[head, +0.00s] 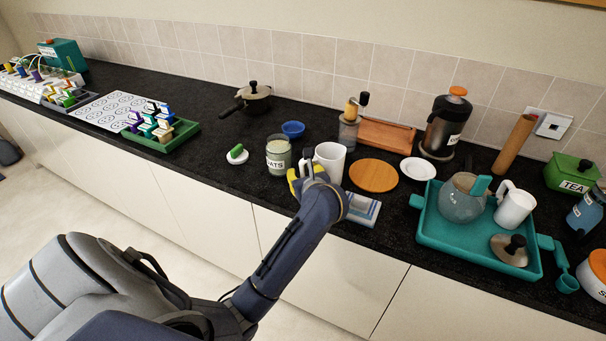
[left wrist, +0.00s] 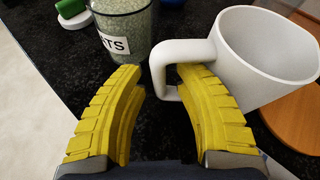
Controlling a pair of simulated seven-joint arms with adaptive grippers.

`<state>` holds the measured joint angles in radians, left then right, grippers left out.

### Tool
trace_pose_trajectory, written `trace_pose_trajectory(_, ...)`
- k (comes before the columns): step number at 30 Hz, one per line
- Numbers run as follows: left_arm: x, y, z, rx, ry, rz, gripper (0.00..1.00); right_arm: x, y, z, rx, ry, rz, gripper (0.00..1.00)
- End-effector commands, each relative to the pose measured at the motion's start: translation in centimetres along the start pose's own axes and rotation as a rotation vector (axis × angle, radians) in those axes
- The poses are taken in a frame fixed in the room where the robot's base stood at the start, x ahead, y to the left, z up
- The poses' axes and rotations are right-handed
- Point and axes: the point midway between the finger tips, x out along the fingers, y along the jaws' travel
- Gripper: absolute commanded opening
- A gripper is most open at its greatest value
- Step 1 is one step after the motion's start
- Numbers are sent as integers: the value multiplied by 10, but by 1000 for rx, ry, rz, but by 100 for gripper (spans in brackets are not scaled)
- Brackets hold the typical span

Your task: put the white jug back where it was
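A white jug (head: 330,161) stands upright on the dark counter, just beyond my left gripper (head: 305,174). In the left wrist view the jug (left wrist: 265,58) has its handle (left wrist: 158,68) turned toward my yellow fingers. My left gripper (left wrist: 160,85) is open, with the handle's outer bar between its fingertips. The right fingertip overlaps the handle opening; I cannot tell whether it touches. A second white vessel (head: 514,207) with a handle stands on the teal tray (head: 463,248) at the right. My right gripper is not in view.
An oats jar (head: 279,157) stands close left of the jug. A round wooden board (head: 374,176) lies to its right, and a folded cloth (head: 361,209) lies in front. A blue bowl (head: 293,129) sits behind. Bare counter shows left of the small white dish (head: 237,157).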

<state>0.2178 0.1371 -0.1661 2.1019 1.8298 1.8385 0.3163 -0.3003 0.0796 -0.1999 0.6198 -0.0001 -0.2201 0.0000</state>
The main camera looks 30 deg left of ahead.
Motion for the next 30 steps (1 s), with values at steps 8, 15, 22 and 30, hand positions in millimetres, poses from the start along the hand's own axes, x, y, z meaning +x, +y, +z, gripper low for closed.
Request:
trace_pose_trajectory(8,-28,-1,2,-4,2,-3,32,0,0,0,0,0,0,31)
trace_pose_trajectory(15,-71,-1,2,-4,2,-2,32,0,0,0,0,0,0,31)
trace_pose_trajectory(22,-103,-1,2,-4,2,-2,32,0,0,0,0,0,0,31)
trace_pose_trajectory(30,-120,-1,2,-1,0,-1,32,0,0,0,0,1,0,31)
